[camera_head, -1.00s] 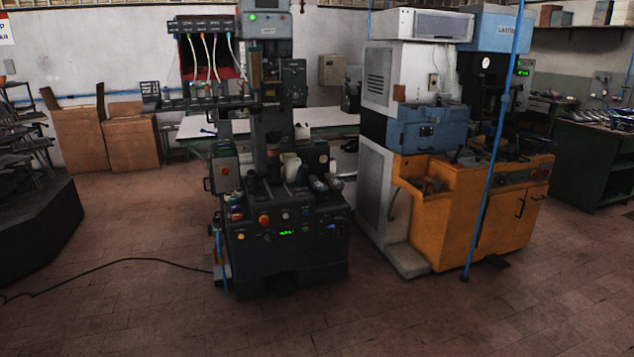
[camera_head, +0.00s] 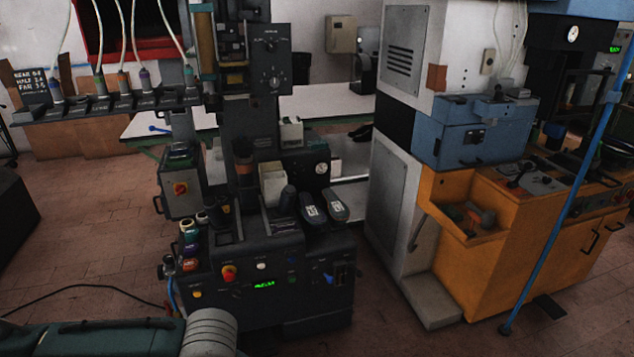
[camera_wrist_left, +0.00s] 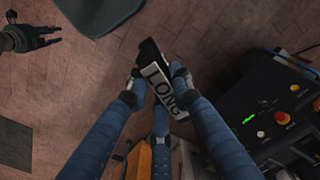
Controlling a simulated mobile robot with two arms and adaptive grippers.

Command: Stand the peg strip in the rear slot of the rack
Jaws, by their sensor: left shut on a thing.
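In the left wrist view my left gripper (camera_wrist_left: 160,80) is shut on a small dark piece with a white label reading LONG, which I take for the peg strip (camera_wrist_left: 160,91). Blue fingers grip it from both sides, above the floor. The head view shows my left forearm at the lower left but not the gripper or strip. Pale upright pieces (camera_head: 272,180) stand on the dark press (camera_head: 300,265); I cannot tell which part there is the rack, and its slots are not clear. My right gripper (camera_wrist_left: 30,38) appears in the left wrist view, fingers spread and empty.
Two dark grey objects with pale labels (camera_head: 325,207) lie on the press top. Colourful small jars (camera_head: 189,245) stand on its left. A bar of corded tools (camera_head: 100,105) juts out at left. An orange cabinet (camera_head: 490,265) and blue pole (camera_head: 560,215) stand at right. Floor in front is open.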

